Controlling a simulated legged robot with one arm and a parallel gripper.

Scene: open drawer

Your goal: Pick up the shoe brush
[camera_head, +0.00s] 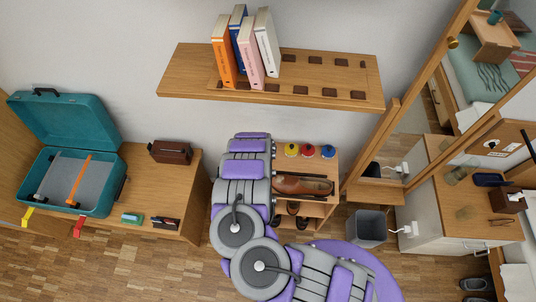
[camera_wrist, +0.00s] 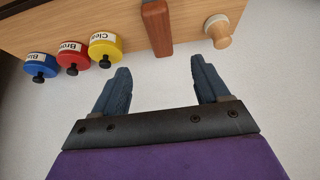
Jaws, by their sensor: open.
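A narrow reddish-brown wooden piece (camera_wrist: 157,27), which may be the shoe brush, shows at the top centre of the wrist view. No bristles can be made out on it. A round pale wooden piece with a whitish end (camera_wrist: 218,30) is to its right, and I cannot tell what it is. My gripper (camera_wrist: 160,88) is open and empty. Its two dark blue fingers point towards the brown piece, which lies beyond them, between their lines and apart from both. In the head view my arm hides this spot and the gripper.
A yellow tin (camera_wrist: 104,46), a red tin (camera_wrist: 73,54) and a blue tin (camera_wrist: 40,66) are close beside the brown piece. The wooden rack (camera_head: 319,208) holds brown shoes (camera_head: 303,186) below. A shelf with books (camera_head: 180,78) hangs above. A grey bin (camera_head: 368,229) stands right.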

